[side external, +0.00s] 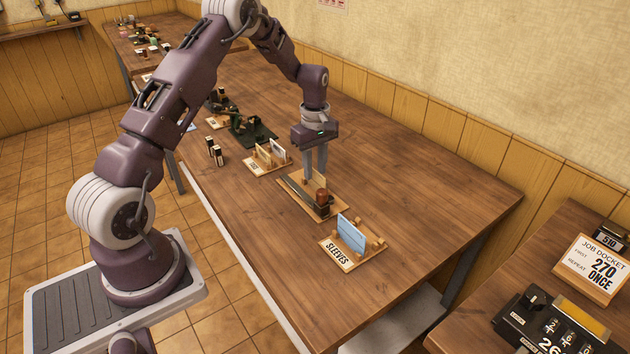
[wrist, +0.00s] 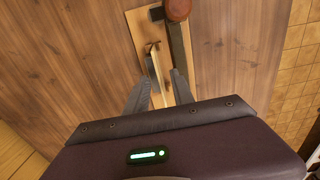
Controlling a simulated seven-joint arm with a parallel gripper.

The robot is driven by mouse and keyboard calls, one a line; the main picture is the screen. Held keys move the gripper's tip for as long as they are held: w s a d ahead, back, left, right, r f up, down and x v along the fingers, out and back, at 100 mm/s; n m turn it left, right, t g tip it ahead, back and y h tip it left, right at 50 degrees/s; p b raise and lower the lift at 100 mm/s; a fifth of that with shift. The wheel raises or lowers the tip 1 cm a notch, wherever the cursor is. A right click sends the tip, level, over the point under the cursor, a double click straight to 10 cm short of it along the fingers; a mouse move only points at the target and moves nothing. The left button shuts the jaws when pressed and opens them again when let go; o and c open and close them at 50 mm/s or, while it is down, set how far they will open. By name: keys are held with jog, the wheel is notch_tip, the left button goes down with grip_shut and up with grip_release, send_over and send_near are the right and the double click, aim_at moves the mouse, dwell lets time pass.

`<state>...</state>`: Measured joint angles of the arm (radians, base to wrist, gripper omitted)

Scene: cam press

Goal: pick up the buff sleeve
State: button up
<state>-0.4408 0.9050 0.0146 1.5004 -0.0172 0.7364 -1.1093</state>
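A thin buff upright piece, which looks like the buff sleeve (wrist: 154,66), stands nearly edge-on on a light wooden board (wrist: 137,25) in the wrist view. My gripper (wrist: 161,82) points down with its fingers apart, one on each side of the near end of this piece. I see a gap between the piece and the fingers. In the side external view, my gripper (side external: 315,178) is low over the board in the middle of the table, and its fingers partly hide the buff piece (side external: 319,181).
A dark bar with a brown knob (side external: 322,197) lies along the same board, close beside my fingers. A rack labelled SLEEVES holds a blue sleeve (side external: 351,234) in front. Another rack (side external: 267,158) with pale cards stands behind. The table's right side is clear.

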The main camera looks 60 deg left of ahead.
grip_shut()
notch_tip(320, 180, up, 10)
jog(key=f, duration=0.1)
jog(key=d+f, duration=0.1)
jog(key=d, duration=1.9)
jog(key=shift+d+f, duration=0.25)
jog(key=shift+d, duration=0.05)
